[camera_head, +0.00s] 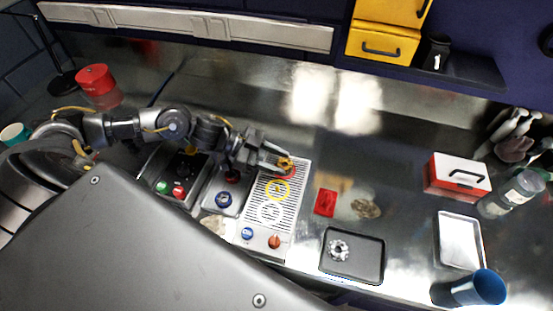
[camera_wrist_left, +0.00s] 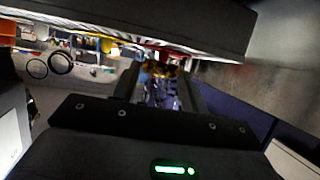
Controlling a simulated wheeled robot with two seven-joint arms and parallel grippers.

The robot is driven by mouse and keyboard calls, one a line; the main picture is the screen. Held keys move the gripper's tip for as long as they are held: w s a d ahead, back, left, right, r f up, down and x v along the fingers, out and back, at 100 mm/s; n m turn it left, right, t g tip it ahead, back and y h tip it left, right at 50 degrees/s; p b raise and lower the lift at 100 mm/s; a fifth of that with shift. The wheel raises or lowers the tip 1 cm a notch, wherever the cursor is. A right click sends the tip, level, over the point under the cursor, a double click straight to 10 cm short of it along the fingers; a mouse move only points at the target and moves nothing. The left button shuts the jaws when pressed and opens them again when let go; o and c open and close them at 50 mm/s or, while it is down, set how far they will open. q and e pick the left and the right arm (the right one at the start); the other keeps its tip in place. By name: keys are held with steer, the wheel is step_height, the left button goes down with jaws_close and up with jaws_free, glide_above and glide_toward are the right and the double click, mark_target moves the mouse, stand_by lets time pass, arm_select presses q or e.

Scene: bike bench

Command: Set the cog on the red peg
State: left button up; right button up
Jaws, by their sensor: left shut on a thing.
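My left gripper (camera_head: 276,160) is shut on a gold cog-like piece (camera_head: 286,163) and holds it over the far end of a white slatted board. The piece also shows between the fingers in the left wrist view (camera_wrist_left: 160,68), blurred. The board (camera_head: 250,216) carries a red ring mark (camera_head: 290,176) partly behind the held piece, a yellow ring mark (camera_head: 277,190) and a white ring mark (camera_head: 268,212). I cannot make out the red peg itself, nor whether the piece touches it. A silver cog (camera_head: 338,250) lies in a dark tray (camera_head: 368,267). My right gripper is not in view.
Blue (camera_head: 247,233) and orange (camera_head: 274,241) knobs stand at the board's near end. Button boxes (camera_head: 171,189) sit left of it. A red block (camera_head: 325,202) lies to its right. A red-and-white box (camera_head: 457,178), a pale tray (camera_head: 460,240) and a blue cup (camera_head: 480,288) stand further right.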

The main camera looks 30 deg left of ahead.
arm_select(q)
steer(key=shift+p, duration=0.3)
steer(key=shift+f+b, duration=0.35)
steer(key=shift+f, duration=0.25)
stand_by(0.5)
steer(key=o, duration=0.7)
steer(key=shift+a+r, duration=0.1)
